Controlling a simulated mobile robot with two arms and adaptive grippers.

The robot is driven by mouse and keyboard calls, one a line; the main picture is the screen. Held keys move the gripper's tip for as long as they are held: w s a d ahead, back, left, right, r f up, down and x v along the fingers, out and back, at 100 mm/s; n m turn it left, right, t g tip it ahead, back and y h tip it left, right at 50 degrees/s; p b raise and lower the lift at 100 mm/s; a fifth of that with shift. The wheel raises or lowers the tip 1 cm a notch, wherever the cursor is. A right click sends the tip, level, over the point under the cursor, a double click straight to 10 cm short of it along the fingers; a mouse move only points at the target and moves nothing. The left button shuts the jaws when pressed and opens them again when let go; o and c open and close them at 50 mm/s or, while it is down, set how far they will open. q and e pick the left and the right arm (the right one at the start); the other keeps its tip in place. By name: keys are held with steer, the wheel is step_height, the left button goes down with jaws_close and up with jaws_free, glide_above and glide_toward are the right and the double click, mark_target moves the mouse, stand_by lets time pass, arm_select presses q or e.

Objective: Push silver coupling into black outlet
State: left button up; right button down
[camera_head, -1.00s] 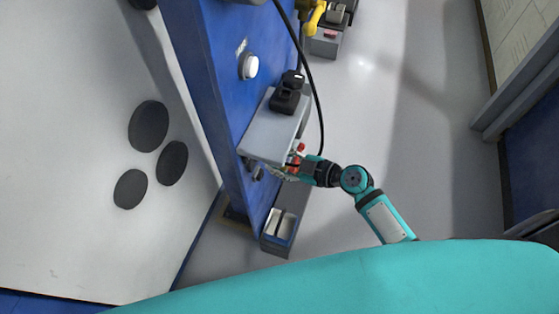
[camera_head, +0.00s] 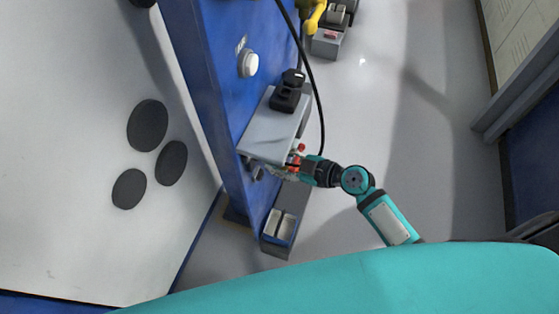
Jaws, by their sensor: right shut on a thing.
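My right gripper (camera_head: 294,165) is at the lower edge of a grey box (camera_head: 273,135) on the blue panel. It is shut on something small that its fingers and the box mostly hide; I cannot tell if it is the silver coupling. Small red parts (camera_head: 300,148) show beside the fingers. A dark fitting (camera_head: 257,172) on the blue panel, just below the box, may be the black outlet; its opening cannot be made out. My left gripper is not in view.
A black device (camera_head: 288,92) sits on the grey box. A black cable (camera_head: 315,90) hangs past its right side. A white round knob (camera_head: 248,63) is on the blue panel (camera_head: 215,85). A grey bin (camera_head: 279,227) stands below. Open floor (camera_head: 420,150) lies to the right.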

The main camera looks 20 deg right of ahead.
steer(key=shift+w+a, duration=0.3)
steer(key=shift+a, duration=0.15)
stand_by(0.4)
steer(key=c, duration=0.9)
jaws_free()
steer(key=v, duration=1.2)
steer(key=s+d+f+m+g+h, duration=0.1)
steer(key=s+d+f+m+h, duration=0.2)
steer(key=f, duration=0.7)
steer(key=s+d+f+m+g+h, duration=0.1)
steer(key=s+d+f+m+h, duration=0.2)
steer(key=f, duration=0.7)
steer(key=s+d+f+m+g+h, duration=0.1)
steer(key=s+d+f+m+h, duration=0.2)
steer(key=f, duration=0.7)
steer(key=s+a+f+m+g, duration=0.1)
steer(key=s+a+f+g, duration=0.1)
steer(key=s+f, duration=0.6)
steer(key=s+a+f+m+g+h, duration=0.1)
steer(key=s+a+f+g, duration=0.1)
steer(key=s+f, duration=0.6)
steer(key=s+g, duration=0.1)
steer(key=s, duration=0.5)
steer(key=shift+s+m+g, duration=0.3)
steer(key=shift+s, duration=0.1)
